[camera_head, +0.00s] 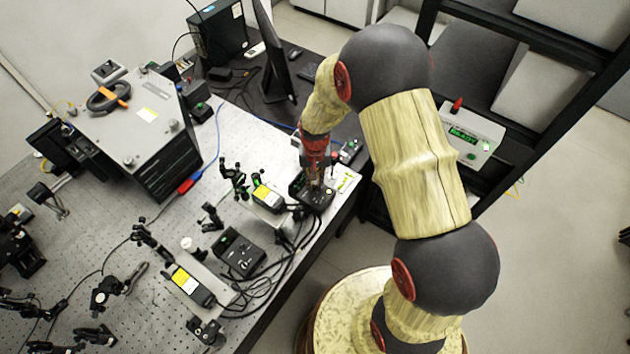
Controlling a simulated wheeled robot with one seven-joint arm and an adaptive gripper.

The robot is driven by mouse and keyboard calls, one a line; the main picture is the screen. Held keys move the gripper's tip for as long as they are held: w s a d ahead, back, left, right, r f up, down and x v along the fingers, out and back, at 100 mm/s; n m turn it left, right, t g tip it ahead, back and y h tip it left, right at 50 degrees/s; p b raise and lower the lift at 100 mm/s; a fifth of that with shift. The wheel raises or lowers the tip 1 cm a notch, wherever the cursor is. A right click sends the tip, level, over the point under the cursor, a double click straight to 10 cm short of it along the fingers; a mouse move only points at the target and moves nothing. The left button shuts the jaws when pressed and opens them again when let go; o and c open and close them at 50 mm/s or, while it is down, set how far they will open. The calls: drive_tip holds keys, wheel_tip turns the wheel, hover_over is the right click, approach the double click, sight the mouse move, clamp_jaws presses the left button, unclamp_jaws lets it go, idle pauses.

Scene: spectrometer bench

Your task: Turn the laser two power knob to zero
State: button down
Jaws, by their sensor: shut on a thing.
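My gripper (316,181) reaches down from my arm onto a small black controller box (322,203) near the bench's right edge. Its fingers are shut on a knob on the top of this box. The fingers hide the knob, so its setting cannot be read. A second black controller box (238,253) sits further down the bench, apart from my gripper. A laser module with a yellow label (268,197) is just left of the gripped box. Another yellow-labelled laser module (187,283) lies near the second box. No laser number is readable.
The perforated optical bench (165,238) carries several black optic mounts. Black cables (290,250) loop along its right edge. A large grey-topped instrument (140,125) stands at the upper left. A monitor (272,50) stands behind. A white box with a green display (468,136) is at the right.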

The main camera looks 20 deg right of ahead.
sight(315, 183)
drive_tip(key=shift+n, duration=1.7)
drive_tip(key=shift+b, duration=0.3)
drive_tip(key=c, duration=2.1)
unclamp_jaws()
drive_tip(key=shift+o, duration=0.2)
wheel_tip(315, 183, up, 12)
